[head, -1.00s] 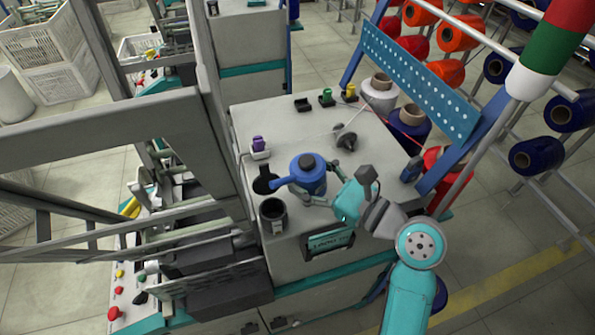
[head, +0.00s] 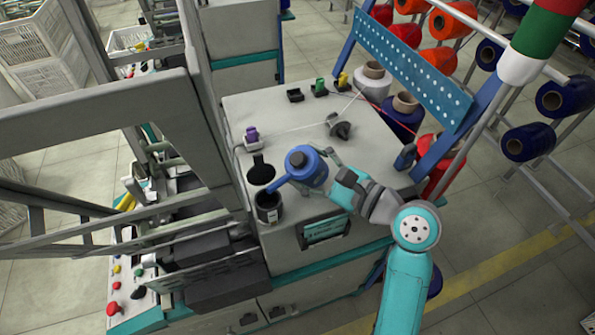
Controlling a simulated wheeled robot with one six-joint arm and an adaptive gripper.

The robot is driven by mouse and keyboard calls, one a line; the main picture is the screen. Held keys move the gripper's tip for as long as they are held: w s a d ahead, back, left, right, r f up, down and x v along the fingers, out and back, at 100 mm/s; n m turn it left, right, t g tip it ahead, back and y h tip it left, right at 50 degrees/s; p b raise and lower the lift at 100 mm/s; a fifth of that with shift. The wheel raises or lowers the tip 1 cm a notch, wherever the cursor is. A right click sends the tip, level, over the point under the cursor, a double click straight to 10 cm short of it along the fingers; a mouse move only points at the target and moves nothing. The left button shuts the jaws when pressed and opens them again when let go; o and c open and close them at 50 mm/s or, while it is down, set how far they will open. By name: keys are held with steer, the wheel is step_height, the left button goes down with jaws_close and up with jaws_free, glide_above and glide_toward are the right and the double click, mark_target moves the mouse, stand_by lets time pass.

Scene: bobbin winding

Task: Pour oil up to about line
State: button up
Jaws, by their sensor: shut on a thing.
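A blue oil can (head: 309,170) with a dark cap and a long blue spout is held above the machine top, tilted toward the left. My gripper (head: 330,170) is shut on the can from its right side; its fingers are partly hidden. The spout tip is at the mouth of a dark oil cup (head: 269,207) at the machine's left front edge. A black round lid (head: 261,171) stands open behind the cup. The oil level, any line in the cup and any oil stream are too small to make out.
The grey machine top (head: 300,125) also bears a purple knob (head: 251,134), a grey disc-shaped part (head: 340,126) with a thread, and small green and yellow pieces at the back. A blue perforated rail (head: 412,68) and thread cones stand at right. A grey frame (head: 209,90) rises at left.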

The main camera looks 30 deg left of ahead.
steer(key=shift+s+r+n, duration=0.1)
steer(key=shift+r+n, duration=1.2)
steer(key=shift+n, duration=0.1)
stand_by(2.6)
stand_by(1.6)
steer(key=shift+f+m, duration=1)
steer(key=shift+m, duration=0.3)
steer(key=m, duration=0.4)
steer(key=shift+s+a+r+y, duration=0.15)
steer(key=shift+s+r+y, duration=0.15)
steer(key=shift+s+y, duration=0.1)
